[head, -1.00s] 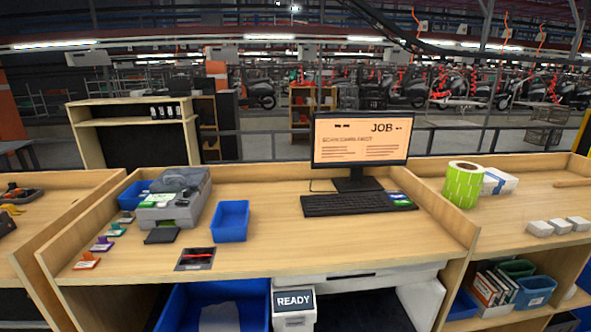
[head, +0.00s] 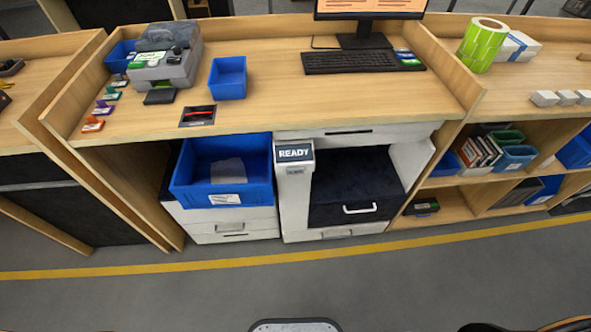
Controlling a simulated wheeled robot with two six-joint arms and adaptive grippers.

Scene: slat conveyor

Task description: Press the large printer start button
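The large white printer (head: 297,212) stands under the desk, right of centre in the head view. A small dark display reading READY (head: 294,153) sits at its upper left front. Below the display is a small grey panel (head: 294,171); it is too small to tell whether this is the start button. The printer's dark front has a white handle (head: 360,209). Neither of my grippers is in view.
A blue bin (head: 224,198) stands left of the printer. The wooden desk (head: 270,105) above carries a grey device (head: 166,70), a small blue bin (head: 228,92) and a keyboard (head: 350,61). The floor (head: 200,290) in front is clear, with a yellow line (head: 350,252) across it.

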